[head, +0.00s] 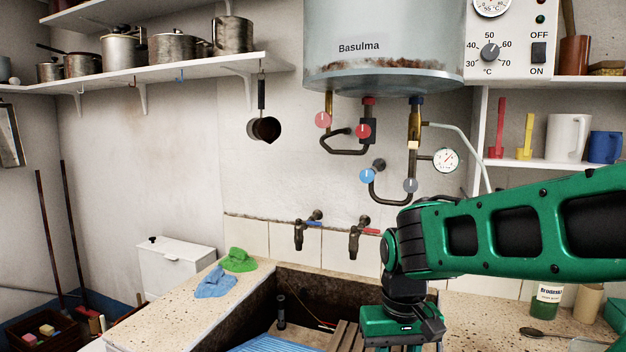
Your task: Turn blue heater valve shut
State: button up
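The blue heater valve (367,176) is a round blue knob with a pale mark, on the pipework below the white water heater (385,45). Its mark looks roughly upright. A grey knob (410,185) sits just right of it, and two red knobs, one left (323,120) and one right (363,131), are above it. My gripper (402,325) hangs at the bottom edge, below and right of the blue valve and well apart from it, over the trough. Its fingers are cut off by the frame edge, so their opening does not show.
A pressure gauge (445,159) and a pale hose are right of the pipes. The stone trough (262,295) lies below.

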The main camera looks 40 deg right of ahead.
aim_at(366, 176)
jog(key=u, duration=1.3)
jog(key=i, duration=2.35)
jog(key=z, duration=3.25)
